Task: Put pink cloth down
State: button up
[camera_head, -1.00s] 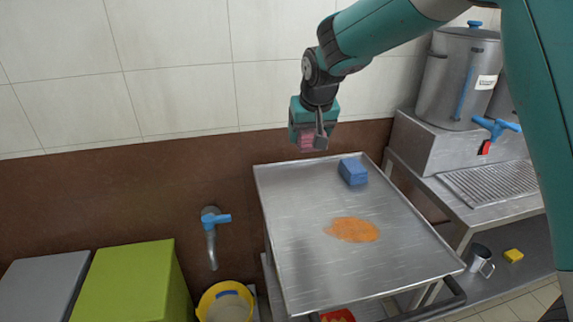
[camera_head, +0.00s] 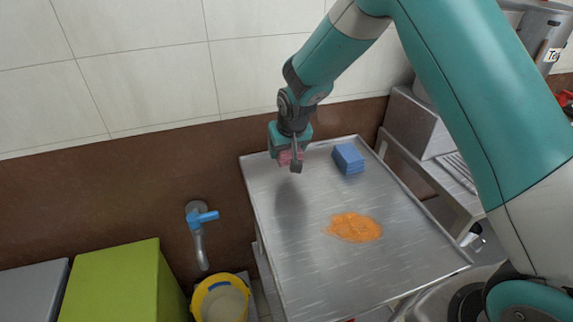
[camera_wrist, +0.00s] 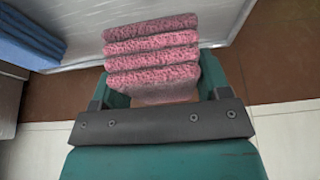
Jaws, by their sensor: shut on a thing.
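The pink cloth (camera_wrist: 152,50) is folded into several thick layers and fills the space between my fingers in the wrist view. My gripper (camera_head: 289,157) is shut on it. In the head view the cloth (camera_head: 285,158) is a small pink patch, partly hidden by the gripper. The gripper is over the back left part of the steel table (camera_head: 315,275), with a dark shadow on the tabletop below it. The cloth appears to be above the surface, but the exact gap cannot be told.
A folded blue cloth (camera_head: 348,159) lies on the table right of my gripper. An orange spill (camera_head: 355,227) spreads near the middle. The front left of the tabletop is clear. A tiled wall (camera_head: 150,60) stands behind; a blue tap (camera_head: 201,216) and yellow bucket (camera_head: 221,299) are at left.

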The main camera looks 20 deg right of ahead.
aim_at(291, 152)
jog(key=shift+f+p, duration=0.45)
jog(key=shift+f, duration=3)
jog(key=o, duration=0.9)
jog(key=shift+f, duration=0.1)
jog(key=b+v, duration=0.2)
jog(key=v, duration=1)
jog(key=shift+s, duration=0.1)
jog(key=s+a+r+n+g+y, duration=0.1)
jog(key=s+r, duration=0.3)
jog(key=s, duration=0.6)
jog(key=s+a+r+n+g+y, duration=0.1)
jog(key=s+r, duration=0.4)
jog(key=s, duration=0.5)
jog(key=s+a+r+n+g+y, duration=0.2)
jog(key=s+r+n, duration=0.3)
jog(key=s, duration=0.6)
jog(key=shift+a, duration=0.25)
